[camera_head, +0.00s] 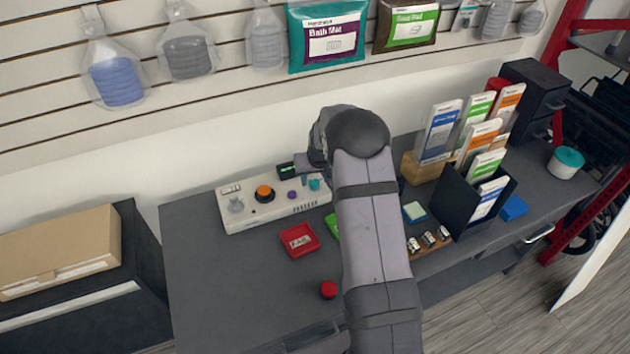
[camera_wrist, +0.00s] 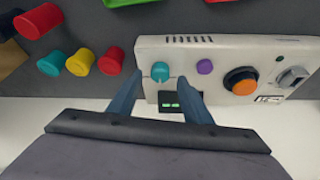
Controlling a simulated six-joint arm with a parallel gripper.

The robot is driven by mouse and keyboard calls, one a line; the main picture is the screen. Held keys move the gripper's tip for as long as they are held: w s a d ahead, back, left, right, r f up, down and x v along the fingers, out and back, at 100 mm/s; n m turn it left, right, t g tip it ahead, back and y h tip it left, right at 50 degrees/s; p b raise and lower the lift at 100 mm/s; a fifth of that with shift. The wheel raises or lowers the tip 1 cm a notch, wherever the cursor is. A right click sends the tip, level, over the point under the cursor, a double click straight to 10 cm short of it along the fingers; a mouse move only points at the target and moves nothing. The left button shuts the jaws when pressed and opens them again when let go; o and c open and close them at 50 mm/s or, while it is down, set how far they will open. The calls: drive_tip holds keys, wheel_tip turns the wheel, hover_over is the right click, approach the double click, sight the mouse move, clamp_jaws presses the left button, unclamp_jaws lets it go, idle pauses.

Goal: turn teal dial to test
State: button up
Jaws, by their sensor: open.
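The teal dial (camera_head: 314,184) sits on the right part of the white control panel (camera_head: 232,215). In the wrist view the teal dial (camera_wrist: 160,71) shows between the two blue-grey fingertips of my gripper (camera_wrist: 161,78). My gripper is open, with one finger to each side of the dial; I cannot tell whether either touches it. In the head view my arm hides most of the gripper. The dial's pointer and any "test" label are too small to read. A small display (camera_wrist: 171,104) with green marks lies beside the dial.
The panel also has a purple knob (camera_wrist: 205,66), an orange button (camera_wrist: 243,86) and a grey switch (camera_wrist: 292,77). A red tray (camera_head: 299,240) and a red knob-like piece (camera_head: 329,289) lie on the desk. A black brochure holder (camera_head: 455,203) stands right of my arm.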

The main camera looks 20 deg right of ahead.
sight(317, 196)
drive_tip(key=shift+b+v, duration=0.5)
drive_tip(key=shift+v, duration=2.1)
